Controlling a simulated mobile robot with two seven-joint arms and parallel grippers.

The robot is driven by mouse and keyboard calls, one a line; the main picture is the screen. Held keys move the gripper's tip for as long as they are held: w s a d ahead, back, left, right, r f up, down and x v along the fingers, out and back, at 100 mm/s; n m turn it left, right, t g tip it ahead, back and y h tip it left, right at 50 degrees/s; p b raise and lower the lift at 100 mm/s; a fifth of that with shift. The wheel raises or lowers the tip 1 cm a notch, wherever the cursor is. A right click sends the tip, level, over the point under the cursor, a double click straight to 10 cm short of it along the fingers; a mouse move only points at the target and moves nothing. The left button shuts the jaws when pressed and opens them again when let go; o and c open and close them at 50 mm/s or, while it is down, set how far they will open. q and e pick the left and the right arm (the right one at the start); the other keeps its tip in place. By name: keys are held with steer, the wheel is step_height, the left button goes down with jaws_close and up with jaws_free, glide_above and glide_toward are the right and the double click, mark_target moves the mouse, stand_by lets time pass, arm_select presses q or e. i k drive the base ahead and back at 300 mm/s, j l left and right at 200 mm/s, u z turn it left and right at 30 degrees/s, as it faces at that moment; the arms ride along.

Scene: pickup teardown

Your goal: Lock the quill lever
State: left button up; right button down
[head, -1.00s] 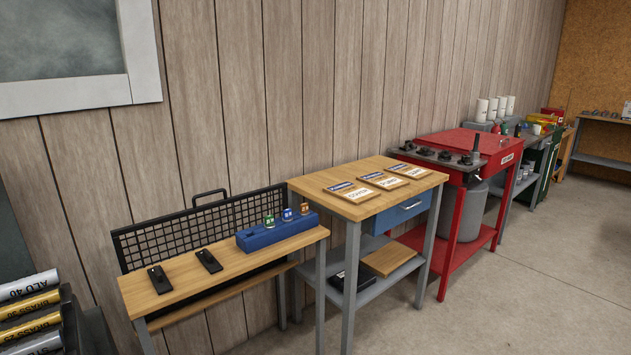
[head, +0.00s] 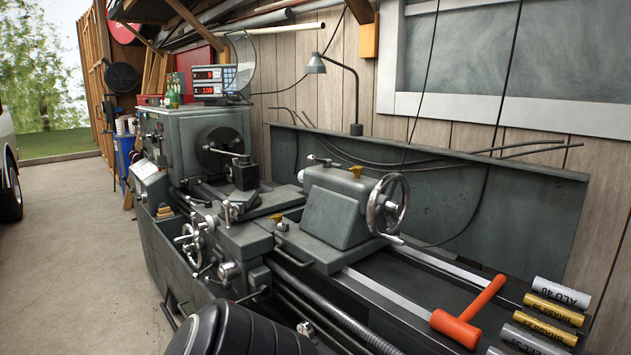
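A grey lathe tailstock (head: 340,208) stands on the lathe bed, with a metal handwheel (head: 387,205) at its right end. Neither of my grippers is in view.
The lathe headstock and chuck (head: 220,150) are to the left. An orange mallet (head: 468,315) and labelled bar stock (head: 560,293) lie at the right end. A dark rounded shape (head: 235,330) fills the bottom edge. Open floor (head: 70,230) lies at left.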

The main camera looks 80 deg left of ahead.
mark_target(326, 163)
steer(key=k+j+u, duration=0.1)
steer(key=u, duration=0.35)
steer(key=k+j+u, duration=0.1)
steer(key=j+u, duration=0.8)
steer(key=j, duration=0.2)
steer(key=j+u, duration=0.15)
steer(key=j, duration=1.7)
steer(key=j+z, duration=0.15)
steer(key=z, duration=0.35)
steer(key=i+j+z, duration=0.1)
steer(key=z, duration=0.35)
steer(key=k+j, duration=0.05)
steer(key=j, duration=0.05)
